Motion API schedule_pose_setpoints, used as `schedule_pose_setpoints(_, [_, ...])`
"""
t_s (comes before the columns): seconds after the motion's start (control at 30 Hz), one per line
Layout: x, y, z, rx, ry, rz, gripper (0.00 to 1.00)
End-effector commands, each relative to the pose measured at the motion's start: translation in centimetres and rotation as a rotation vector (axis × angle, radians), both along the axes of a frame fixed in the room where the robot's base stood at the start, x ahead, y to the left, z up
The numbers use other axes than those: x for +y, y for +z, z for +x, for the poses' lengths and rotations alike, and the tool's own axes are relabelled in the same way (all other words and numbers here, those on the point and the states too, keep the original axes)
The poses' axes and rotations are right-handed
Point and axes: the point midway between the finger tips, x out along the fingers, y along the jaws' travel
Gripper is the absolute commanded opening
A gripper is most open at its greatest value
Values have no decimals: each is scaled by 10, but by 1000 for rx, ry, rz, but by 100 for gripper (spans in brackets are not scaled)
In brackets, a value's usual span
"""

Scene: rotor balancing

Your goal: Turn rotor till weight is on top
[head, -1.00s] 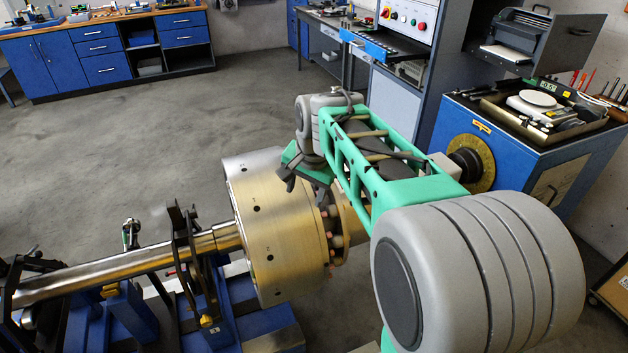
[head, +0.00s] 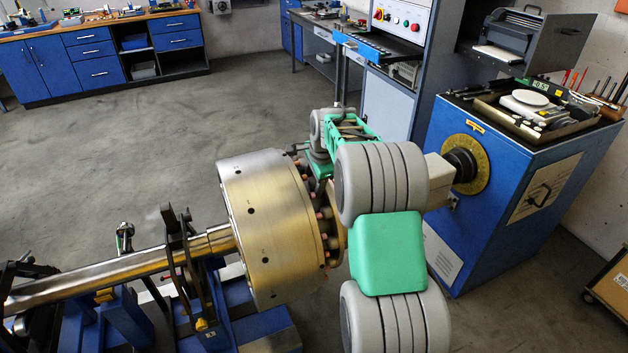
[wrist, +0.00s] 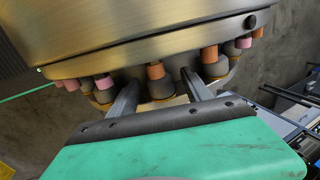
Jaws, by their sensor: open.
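The rotor is a large brass-coloured drum (head: 262,225) on a steel shaft (head: 110,278), lying horizontally. Dark holes mark its rim. Its right face carries a ring of studs with orange and pink tips, and the drum also shows in the wrist view (wrist: 130,35). I cannot tell which part is the weight. My gripper (wrist: 159,78) is open, with one finger on each side of an orange-tipped stud (wrist: 157,86). I cannot tell whether the fingers touch it. In the head view my arm mostly hides the gripper at the drum's far upper right.
Blue shaft supports (head: 205,310) stand left of the drum. A blue drive cabinet (head: 490,220) with a brass dial (head: 466,164) stands to the right, tools on top. A blue workbench (head: 100,60) is at the back left. The floor between is clear.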

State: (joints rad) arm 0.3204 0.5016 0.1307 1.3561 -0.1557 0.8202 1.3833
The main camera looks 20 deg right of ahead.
Motion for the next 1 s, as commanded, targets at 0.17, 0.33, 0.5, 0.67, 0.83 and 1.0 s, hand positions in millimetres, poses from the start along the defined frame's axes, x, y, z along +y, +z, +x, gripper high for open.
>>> schedule_pose_setpoints(0.17, [0, 0, 0, 0, 1, 0, 53])
schedule_pose_setpoints(0.33, [0, 0, 0, 0, 1, 0, 39])
schedule_pose_setpoints(0.5, [0, 0, 0, 0, 1, 0, 25])
schedule_pose_setpoints(0.67, [1, 1, 0, 0, 1, 0, 12])
schedule_pose_setpoints(0.83, [1, 1, 0, 0, 1, 0, 0])
schedule_pose_setpoints(1.0, [1, 1, 0, 1, 1, 0, 0])
